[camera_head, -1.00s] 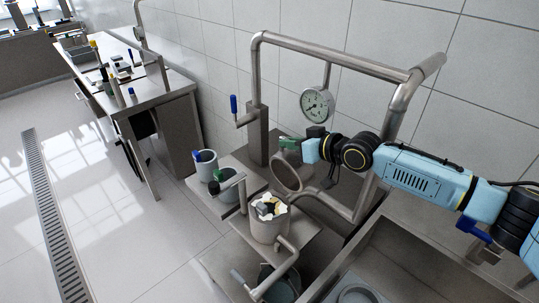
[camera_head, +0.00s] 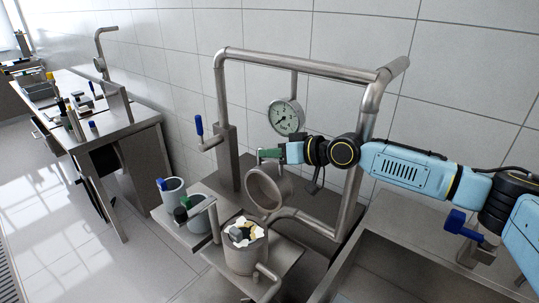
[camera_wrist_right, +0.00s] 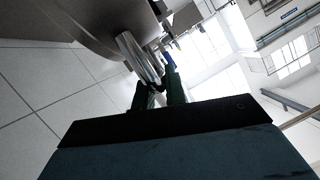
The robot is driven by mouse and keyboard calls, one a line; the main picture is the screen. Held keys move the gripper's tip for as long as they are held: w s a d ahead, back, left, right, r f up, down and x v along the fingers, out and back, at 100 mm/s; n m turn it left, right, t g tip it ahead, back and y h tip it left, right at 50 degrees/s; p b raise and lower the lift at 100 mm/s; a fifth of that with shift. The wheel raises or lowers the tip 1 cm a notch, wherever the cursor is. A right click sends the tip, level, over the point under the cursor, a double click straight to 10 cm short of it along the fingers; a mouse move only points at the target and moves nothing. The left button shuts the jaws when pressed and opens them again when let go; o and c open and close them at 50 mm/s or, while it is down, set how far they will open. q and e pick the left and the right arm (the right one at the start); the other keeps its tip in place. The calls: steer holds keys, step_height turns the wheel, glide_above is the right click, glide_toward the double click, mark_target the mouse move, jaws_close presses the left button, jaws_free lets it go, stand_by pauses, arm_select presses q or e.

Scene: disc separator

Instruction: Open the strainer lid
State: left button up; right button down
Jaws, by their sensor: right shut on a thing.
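The strainer shows in the head view as a round steel body with a wide rim (camera_head: 268,188), standing on its side before the pipe frame. My right gripper (camera_head: 271,154) reaches in from the right at its upper edge. In the right wrist view the green fingers (camera_wrist_right: 159,90) are closed around a shiny metal bar (camera_wrist_right: 136,55), which looks like the lid handle. A large curved grey surface (camera_wrist_right: 85,18) lies behind the bar. I cannot tell where lid and body meet, or how far the lid stands open. My left gripper is not in view.
A pressure gauge (camera_head: 286,117) and steel pipe (camera_head: 300,63) stand close behind my right arm. A blue-handled valve (camera_head: 200,128) is left of the strainer. A pot with pale scraps (camera_head: 245,256) and grey cups (camera_head: 173,190) stand in front. A sink (camera_head: 385,275) lies front right.

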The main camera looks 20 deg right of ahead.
steer(key=shift+s+f, duration=0.15)
steer(key=shift+f, duration=0.2)
steer(key=c, duration=1.6)
jaws_free()
steer(key=shift+o, duration=0.7)
steer(key=shift+r, duration=0.15)
steer(key=b+v, duration=0.2)
steer(key=v, duration=1.1)
steer(key=shift+r, duration=0.2)
